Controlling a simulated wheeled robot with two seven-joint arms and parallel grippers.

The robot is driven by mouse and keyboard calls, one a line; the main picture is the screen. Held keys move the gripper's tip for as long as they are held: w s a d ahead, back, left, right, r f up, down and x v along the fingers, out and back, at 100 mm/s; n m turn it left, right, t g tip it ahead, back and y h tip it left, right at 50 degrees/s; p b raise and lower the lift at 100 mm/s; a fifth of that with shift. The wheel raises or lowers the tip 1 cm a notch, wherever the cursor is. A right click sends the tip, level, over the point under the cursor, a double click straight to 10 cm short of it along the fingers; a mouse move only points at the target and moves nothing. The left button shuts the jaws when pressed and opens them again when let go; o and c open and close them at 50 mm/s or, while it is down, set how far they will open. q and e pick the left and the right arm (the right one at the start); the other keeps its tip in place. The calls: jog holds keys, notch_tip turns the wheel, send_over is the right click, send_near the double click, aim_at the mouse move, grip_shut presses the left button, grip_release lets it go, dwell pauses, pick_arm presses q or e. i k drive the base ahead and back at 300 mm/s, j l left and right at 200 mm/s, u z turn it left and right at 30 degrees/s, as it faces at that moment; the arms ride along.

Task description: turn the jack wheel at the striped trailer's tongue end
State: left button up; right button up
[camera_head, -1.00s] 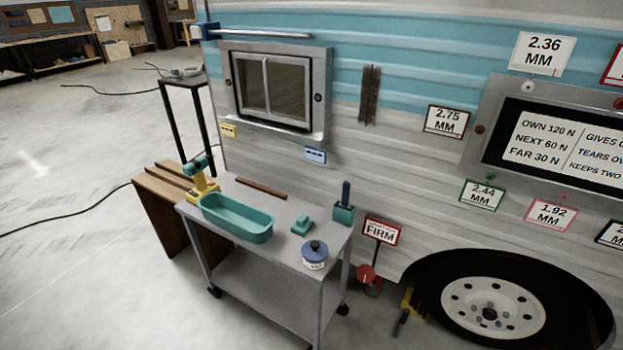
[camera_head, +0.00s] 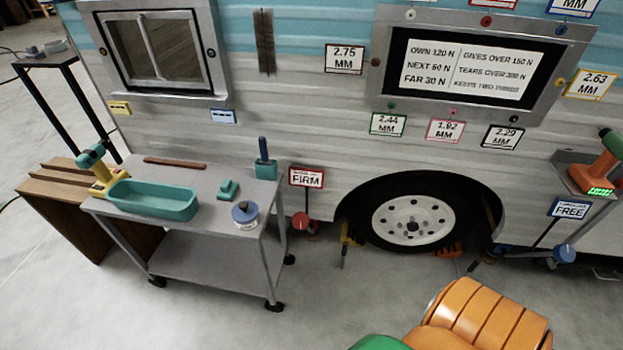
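The striped trailer (camera_head: 290,125), blue above and pale below, fills the back of the head view. Low on its side, a red round knob (camera_head: 300,221) sits near the floor under a sign reading FIRM (camera_head: 306,177). A blue round knob (camera_head: 564,253) sits low at the right under a sign reading FREE (camera_head: 570,208). I cannot tell whether either is the jack wheel, and I cannot make out the tongue end.
A grey cart (camera_head: 215,267) with a teal tray (camera_head: 152,201) and small items stands left of the tyre (camera_head: 413,222). A wooden box (camera_head: 62,210) is beside it. A drill (camera_head: 595,165) rests on a shelf at the right. Floor in front is clear at lower left.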

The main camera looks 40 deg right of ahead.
aim_at(563, 254)
jog(key=z, duration=3.25)
